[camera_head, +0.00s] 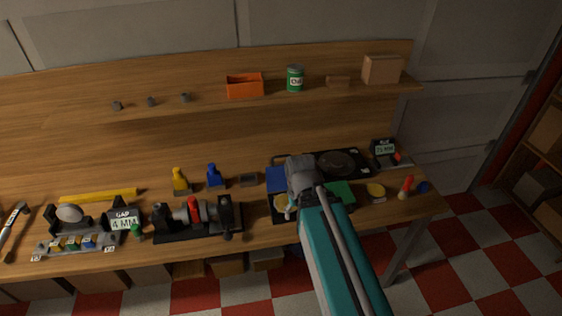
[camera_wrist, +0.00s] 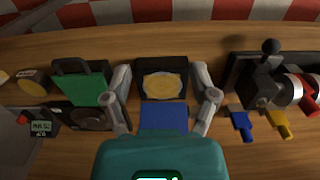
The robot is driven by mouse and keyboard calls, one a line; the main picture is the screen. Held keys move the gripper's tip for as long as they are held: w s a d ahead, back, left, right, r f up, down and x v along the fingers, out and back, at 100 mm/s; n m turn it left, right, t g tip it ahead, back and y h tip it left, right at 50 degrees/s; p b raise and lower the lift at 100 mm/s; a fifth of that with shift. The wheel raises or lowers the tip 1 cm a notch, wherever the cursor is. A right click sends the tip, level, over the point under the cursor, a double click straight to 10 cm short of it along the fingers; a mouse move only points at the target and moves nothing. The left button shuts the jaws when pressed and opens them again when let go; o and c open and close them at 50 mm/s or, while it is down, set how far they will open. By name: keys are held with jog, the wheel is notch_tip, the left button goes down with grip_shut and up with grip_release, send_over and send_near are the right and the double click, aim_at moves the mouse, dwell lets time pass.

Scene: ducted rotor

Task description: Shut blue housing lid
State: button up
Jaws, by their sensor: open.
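The blue housing lid (camera_head: 276,179) stands open, swung back towards the wall. It also shows in the wrist view (camera_wrist: 163,118), partly hidden at the bottom by my wrist. Its black housing (camera_wrist: 174,64) lies on the bench-front side of the lid, with a round yellow disc (camera_wrist: 162,84) exposed inside. My gripper (camera_wrist: 161,90) is open and empty above the housing and lid, one finger on each side. Whether a finger touches them I cannot tell. In the head view my gripper and arm hide part of the housing.
A green lid (camera_wrist: 82,88) and a dark round part (camera_head: 336,162) are beside the blue one. A clamp-like fixture (camera_wrist: 268,85), blue bottle (camera_head: 214,177) and yellow bottle (camera_head: 180,182) stand on the other side. A shelf (camera_head: 210,107) runs above the bench.

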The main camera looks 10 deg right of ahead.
jog(key=shift+c, duration=0.2)
jog(key=shift+w, duration=0.1)
jog(key=shift+c, duration=1.2)
jog(key=shift+w+r, duration=0.2)
jog(key=shift+w, duration=0.15)
jog(key=shift+c, duration=1)
jog(key=shift+t, duration=0.4)
jog(key=w+r+p, duration=0.1)
jog(key=w, duration=0.1)
jog(key=w+p, duration=0.1)
jog(key=w, duration=0.1)
jog(key=w+r+p, duration=0.1)
jog(key=w, duration=0.1)
jog(key=shift+w+r, duration=0.25)
jog(key=shift+r, duration=0.1)
grip_shut()
jog(key=w+r+t+p, duration=0.1)
jog(key=w+r+p, duration=0.2)
jog(key=w, duration=0.7)
jog(key=w+r+t+p, duration=0.2)
jog(key=w+r+p, duration=0.2)
jog(key=w, duration=0.7)
jog(key=shift+w+r, duration=0.2)
jog(key=shift+r, duration=0.4)
